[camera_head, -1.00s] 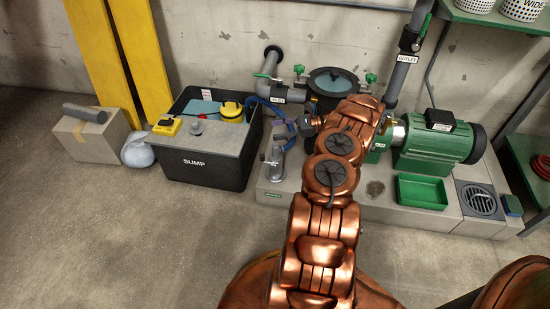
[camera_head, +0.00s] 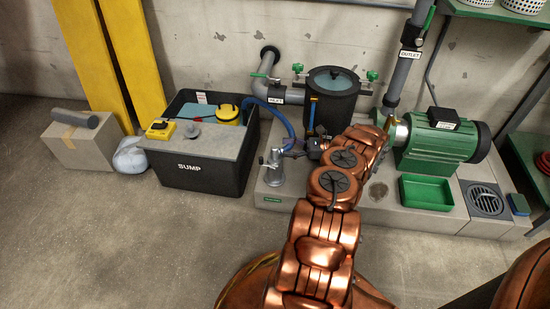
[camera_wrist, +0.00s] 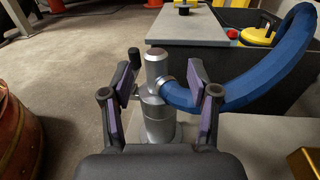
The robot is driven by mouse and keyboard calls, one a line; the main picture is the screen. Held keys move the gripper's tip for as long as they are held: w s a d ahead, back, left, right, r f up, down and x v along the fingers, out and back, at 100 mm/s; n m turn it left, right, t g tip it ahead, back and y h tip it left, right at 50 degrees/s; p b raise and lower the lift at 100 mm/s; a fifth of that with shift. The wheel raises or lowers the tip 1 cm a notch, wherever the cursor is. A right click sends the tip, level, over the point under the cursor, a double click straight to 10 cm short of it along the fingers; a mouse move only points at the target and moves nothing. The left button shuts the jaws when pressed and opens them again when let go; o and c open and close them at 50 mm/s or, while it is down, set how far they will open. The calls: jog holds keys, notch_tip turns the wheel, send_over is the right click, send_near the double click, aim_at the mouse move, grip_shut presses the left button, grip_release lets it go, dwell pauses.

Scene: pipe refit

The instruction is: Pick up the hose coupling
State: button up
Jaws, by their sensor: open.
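A silver upright fitting (camera_wrist: 157,110) with a round cap and a side lever stands in the wrist view. The hose coupling (camera_wrist: 167,85) shows as a metal collar where the blue hose (camera_wrist: 260,85) meets that fitting. I cannot tell exactly where coupling and fitting divide. My gripper (camera_wrist: 161,98) is open, its fingers apart on either side of the fitting and hose end. No finger clearly touches them. In the head view the fitting (camera_head: 274,168) stands on the plinth's left end, and my gripper (camera_head: 291,150) is just right of it, small and partly hidden by my arm.
The black sump tank (camera_head: 205,178) stands left of the plinth. The black strainer pot (camera_head: 333,104) and green pump motor (camera_head: 437,138) are behind and right. A green tray (camera_head: 426,192) lies on the plinth (camera_head: 390,215). The floor in front is clear.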

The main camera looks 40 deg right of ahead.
aim_at(274, 147)
jog(key=shift+a+b+x, duration=0.2)
jog(key=shift+b+x, duration=0.85)
jog(key=shift+x, duration=1)
jog(key=shift+w+a, duration=0.2)
jog(key=shift+a, duration=0.2)
grip_shut()
